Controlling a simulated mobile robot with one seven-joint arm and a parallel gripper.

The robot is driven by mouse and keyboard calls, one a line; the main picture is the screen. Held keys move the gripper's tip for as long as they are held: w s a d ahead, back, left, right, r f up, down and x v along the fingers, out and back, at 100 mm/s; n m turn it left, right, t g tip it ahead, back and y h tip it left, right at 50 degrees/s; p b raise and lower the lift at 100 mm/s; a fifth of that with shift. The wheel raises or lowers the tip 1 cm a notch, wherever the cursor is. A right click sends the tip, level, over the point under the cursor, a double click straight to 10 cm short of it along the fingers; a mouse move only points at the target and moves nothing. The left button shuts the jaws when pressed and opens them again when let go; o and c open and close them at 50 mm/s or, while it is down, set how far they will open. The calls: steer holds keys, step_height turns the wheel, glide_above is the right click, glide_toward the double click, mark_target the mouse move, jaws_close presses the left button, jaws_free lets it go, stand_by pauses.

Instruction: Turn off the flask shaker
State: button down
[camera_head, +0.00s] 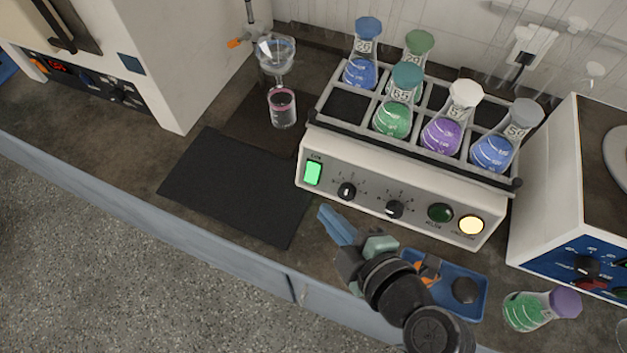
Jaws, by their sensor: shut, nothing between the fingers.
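The flask shaker (400,193) is a cream box on the bench with a rack of several stoppered flasks on top. Its green power switch (313,173) is lit at the left end of the front panel. Two black knobs, a dark green button (440,213) and a lit yellow button (470,224) sit to its right. My gripper (324,212), with blue fingers, is shut and empty. In the picture its tips lie below the left knob (347,191), down and slightly right of the switch. I cannot tell whether they touch the panel.
A black mat (235,188) lies left of the shaker. A funnel over a beaker (282,107) stands behind it. A blue tray (474,287) and a tipped green flask (528,311) lie at the right front. A blue-panelled device (578,258) stands close on the right.

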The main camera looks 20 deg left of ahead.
mark_target(308, 179)
steer(key=x, duration=0.7)
steer(key=w+d+p+x, duration=0.1)
steer(key=x, duration=0.2)
steer(key=shift+a+f, duration=0.1)
steer(key=shift+f, duration=0.3)
steer(key=shift+w+f, duration=0.6)
steer(key=shift+w, duration=0.1)
steer(key=f+b, duration=0.1)
steer(key=b, duration=0.2)
steer(key=shift+w+f+t, duration=0.15)
steer(key=shift+t, duration=0.15)
steer(key=shift+n+b, duration=0.3)
steer(key=shift+b, duration=0.25)
steer(key=shift+r+p, duration=0.35)
steer(key=shift+r, duration=0.05)
steer(key=shift+r, duration=0.1)
